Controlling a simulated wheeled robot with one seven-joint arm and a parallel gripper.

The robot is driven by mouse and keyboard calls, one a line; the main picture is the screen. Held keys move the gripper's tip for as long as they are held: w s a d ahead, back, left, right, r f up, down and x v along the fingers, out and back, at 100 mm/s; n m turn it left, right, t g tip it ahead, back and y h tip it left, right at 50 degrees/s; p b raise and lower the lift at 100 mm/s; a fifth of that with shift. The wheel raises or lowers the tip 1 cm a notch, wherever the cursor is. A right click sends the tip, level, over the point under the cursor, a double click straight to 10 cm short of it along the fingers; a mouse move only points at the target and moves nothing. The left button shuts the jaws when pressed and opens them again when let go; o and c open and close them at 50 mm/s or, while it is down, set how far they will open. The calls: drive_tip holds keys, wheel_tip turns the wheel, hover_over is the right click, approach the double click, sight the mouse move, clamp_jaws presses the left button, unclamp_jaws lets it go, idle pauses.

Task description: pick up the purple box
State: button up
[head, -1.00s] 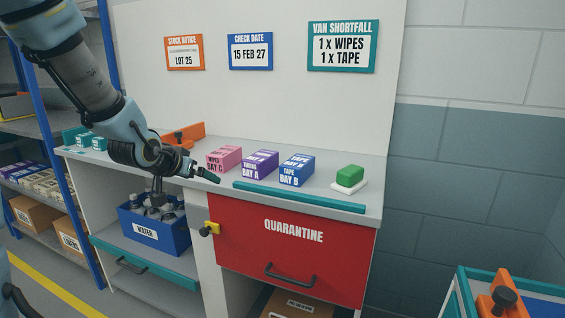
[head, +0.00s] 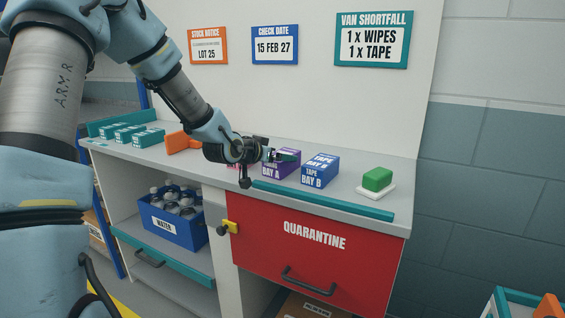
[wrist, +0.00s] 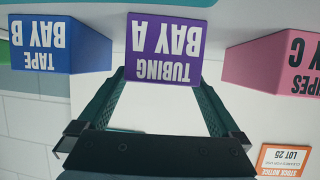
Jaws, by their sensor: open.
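The purple box (head: 279,167), marked tubing bay A, stands on the grey counter between the pink box and the blue box. In the wrist view the purple box (wrist: 165,48) appears upside down, ahead of my fingers and roughly midway between them. My gripper (head: 287,156) is at the purple box in the head view and covers part of it. In the wrist view my gripper (wrist: 160,100) is open, with a finger on each side and nothing held. I cannot tell whether the fingers touch the box.
The blue tape box (head: 320,170) stands close on the right. The pink wipes box (wrist: 280,62) is on the other side, mostly hidden by my arm in the head view. A green block (head: 377,179) on a white base is further right. A teal strip (head: 322,201) edges the counter.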

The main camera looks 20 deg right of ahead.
drive_tip(key=shift+x, duration=1.4)
drive_tip(key=shift+a, duration=0.1)
drive_tip(key=shift+c, duration=0.2)
drive_tip(key=c, duration=1.4)
